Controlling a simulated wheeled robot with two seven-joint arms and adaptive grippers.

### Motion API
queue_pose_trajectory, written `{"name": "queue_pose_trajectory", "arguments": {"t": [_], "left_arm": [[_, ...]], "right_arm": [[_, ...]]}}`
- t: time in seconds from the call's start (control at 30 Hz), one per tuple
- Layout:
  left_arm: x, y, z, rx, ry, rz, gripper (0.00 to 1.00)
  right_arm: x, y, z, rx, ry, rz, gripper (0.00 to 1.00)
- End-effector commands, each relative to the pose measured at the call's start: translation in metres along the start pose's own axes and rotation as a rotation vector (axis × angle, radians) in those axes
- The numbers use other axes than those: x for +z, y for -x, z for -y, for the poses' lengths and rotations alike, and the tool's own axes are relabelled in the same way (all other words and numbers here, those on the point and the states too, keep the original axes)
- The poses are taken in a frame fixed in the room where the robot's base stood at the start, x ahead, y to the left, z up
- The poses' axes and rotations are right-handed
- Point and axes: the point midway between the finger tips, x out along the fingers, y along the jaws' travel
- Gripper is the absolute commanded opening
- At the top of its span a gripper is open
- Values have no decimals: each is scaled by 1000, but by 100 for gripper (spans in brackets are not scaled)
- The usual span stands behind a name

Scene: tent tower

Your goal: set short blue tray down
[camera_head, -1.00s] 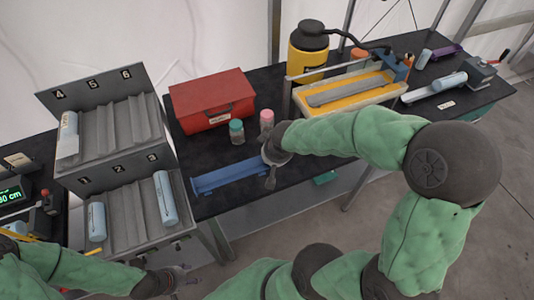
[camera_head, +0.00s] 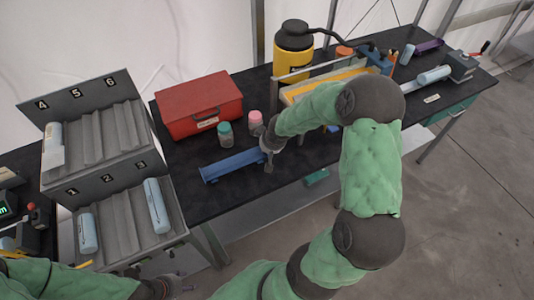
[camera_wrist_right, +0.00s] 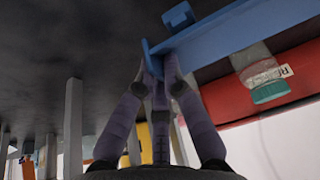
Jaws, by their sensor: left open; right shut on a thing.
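The short blue tray (camera_head: 230,166) is level above or on the front left part of the black table (camera_head: 200,196); whether it touches the tabletop I cannot tell. My right gripper (camera_head: 268,150) is shut on the tray's right end. In the right wrist view the fingers (camera_wrist_right: 158,78) close on the end of the blue tray (camera_wrist_right: 225,35), which runs off to the upper right. My left gripper (camera_head: 175,284) is open and empty at the bottom left, in front of the grey rack and away from the tray.
A teal-lidded jar (camera_head: 225,134) and a pink-lidded jar (camera_head: 255,122) stand just behind the tray. A red box (camera_head: 199,104) is behind them. The grey rack (camera_head: 120,215) with pale blue cylinders stands left. My right arm partly hides a yellow-lined tray (camera_head: 300,92).

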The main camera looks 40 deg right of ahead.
Motion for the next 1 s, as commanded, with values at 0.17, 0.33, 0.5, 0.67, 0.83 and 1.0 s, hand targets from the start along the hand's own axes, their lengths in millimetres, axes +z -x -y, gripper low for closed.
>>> {"name": "queue_pose_trajectory", "arguments": {"t": [0.17, 0.33, 0.5, 0.67, 0.83, 1.0], "left_arm": [[0, -12, 4, 0, 0, 1, 54], [0, -11, 4, 0, 0, 0, 54], [0, -13, 4, 0, 0, 0, 54], [0, -14, 5, 0, 0, 0, 54], [0, -14, 5, 0, 0, 0, 54], [0, -14, 5, 0, 0, 0, 54]], "right_arm": [[12, -25, 1, -1, 1, 3, 0], [11, -24, 0, -1, 0, 1, 0], [12, -26, 0, -1, 0, 1, 0], [13, -27, 1, -1, 1, 3, 27], [13, -27, 1, -1, 1, 3, 33], [13, -27, 1, -1, 1, 3, 33]]}}
